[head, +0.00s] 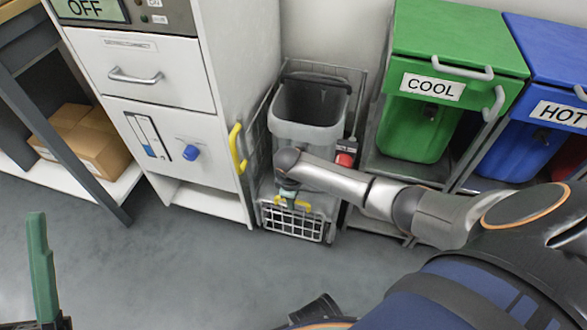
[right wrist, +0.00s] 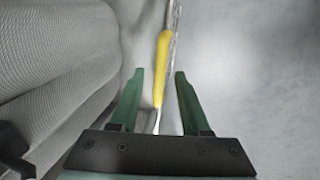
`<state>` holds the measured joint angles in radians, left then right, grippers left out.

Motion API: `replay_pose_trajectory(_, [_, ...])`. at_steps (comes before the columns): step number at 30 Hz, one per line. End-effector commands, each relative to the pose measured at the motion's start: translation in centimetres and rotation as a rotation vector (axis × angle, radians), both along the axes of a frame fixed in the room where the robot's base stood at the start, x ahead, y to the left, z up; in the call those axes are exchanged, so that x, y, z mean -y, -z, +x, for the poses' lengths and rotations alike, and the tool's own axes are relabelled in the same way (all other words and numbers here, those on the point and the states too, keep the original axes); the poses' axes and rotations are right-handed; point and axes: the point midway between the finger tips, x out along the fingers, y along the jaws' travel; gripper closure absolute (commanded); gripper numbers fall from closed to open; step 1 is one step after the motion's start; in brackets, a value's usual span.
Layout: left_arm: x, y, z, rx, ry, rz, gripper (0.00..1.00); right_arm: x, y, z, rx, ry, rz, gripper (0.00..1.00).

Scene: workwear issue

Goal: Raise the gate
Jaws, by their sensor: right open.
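The gate (head: 295,222) is a white wire grid low at the front of a narrow metal frame, with a yellow handle (head: 301,203) along its top. My right gripper (head: 289,192) is at this handle, partly hidden under its own wrist in the head view. In the right wrist view the open green fingers (right wrist: 158,95) stand on either side of the yellow handle (right wrist: 162,70), with a gap showing on both sides. My left gripper (head: 40,275) shows only one green finger at the lower left, away from the gate.
A grey bin (head: 308,108) stands in the frame above the gate. A white cabinet (head: 185,130) with a yellow side handle (head: 238,148) is close on the left. A red button (head: 345,160) and a green COOL bin (head: 425,120) are on the right. The floor in front is clear.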

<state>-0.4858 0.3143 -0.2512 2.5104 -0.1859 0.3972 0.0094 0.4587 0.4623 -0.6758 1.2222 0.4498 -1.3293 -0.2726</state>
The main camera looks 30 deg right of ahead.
Motion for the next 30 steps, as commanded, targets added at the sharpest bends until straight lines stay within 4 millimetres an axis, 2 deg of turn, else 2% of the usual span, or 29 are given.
replay_pose_trajectory(10, [0.06, 0.26, 0.01, -0.001, -0.001, 0.003, 0.5, 0.03, 0.35, 0.09, 0.001, 0.0, 0.001, 0.53])
replay_pose_trajectory(23, [0.03, 0.24, 0.04, -0.003, -0.002, -0.002, 0.5, 0.05, 0.35, 0.08, 0.001, 0.0, 0.001, 1.0])
replay_pose_trajectory(30, [0.01, 0.23, 0.05, -0.003, -0.004, -0.003, 0.5, 0.06, 0.35, 0.08, 0.001, 0.0, 0.0, 1.0])
